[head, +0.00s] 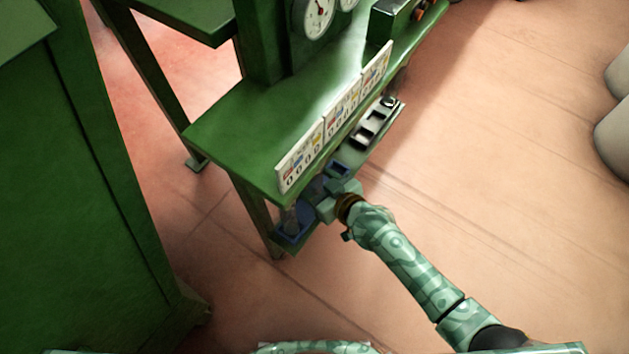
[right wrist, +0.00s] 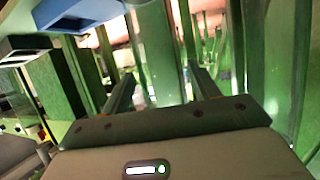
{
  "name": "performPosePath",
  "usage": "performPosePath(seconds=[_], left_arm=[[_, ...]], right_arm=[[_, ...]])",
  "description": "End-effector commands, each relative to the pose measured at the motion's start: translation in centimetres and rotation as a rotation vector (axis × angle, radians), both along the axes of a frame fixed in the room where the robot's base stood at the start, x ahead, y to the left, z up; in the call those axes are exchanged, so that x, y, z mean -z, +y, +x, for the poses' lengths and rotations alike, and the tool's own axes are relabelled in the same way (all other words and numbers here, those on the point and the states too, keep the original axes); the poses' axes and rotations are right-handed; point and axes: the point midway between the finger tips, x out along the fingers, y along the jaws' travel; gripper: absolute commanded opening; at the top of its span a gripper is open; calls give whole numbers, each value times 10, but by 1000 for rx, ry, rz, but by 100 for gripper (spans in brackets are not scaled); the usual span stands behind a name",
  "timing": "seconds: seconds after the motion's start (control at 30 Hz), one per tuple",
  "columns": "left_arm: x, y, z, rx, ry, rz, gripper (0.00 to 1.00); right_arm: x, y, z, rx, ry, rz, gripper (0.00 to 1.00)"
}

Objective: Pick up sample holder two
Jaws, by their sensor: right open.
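My right gripper (head: 322,203) reaches in under the front edge of the green bench, at the blue holders on the low shelf. Its fingers are partly hidden in the head view. In the right wrist view the gripper (right wrist: 162,82) is open, with nothing clearly held between its fingers. One blue holder (head: 292,229) shows at the near end of the shelf; another blue part (head: 340,168) shows just beyond the gripper. A blue holder (right wrist: 85,14) also shows at the upper left of the right wrist view. I cannot tell which one is sample holder two. My left gripper is out of view.
The green bench (head: 225,125) overhangs the shelf, with several picture placards (head: 343,110) along its front edge. A pale holder with dark slots (head: 376,126) lies farther along the shelf. A large green cabinet (head: 70,200) stands at left.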

Motion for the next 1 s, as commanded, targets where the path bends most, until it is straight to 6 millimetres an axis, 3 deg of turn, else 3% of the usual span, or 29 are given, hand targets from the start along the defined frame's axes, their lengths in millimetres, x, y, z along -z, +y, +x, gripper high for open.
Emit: performPosePath(seconds=[0.27, 0.47, 0.5, 0.77, 1.0], left_arm=[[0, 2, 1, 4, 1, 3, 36], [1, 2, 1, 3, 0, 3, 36], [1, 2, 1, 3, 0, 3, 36], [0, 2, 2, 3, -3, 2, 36], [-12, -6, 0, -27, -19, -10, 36]], right_arm=[[0, 2, 3, -1, -1, -1, 58], [1, 2, 3, 0, -1, -1, 2], [0, 2, 3, 0, -1, -1, 0], [-1, 2, 3, 0, -1, -1, 0], [-26, 2, 3, -1, -6, -1, 0]])
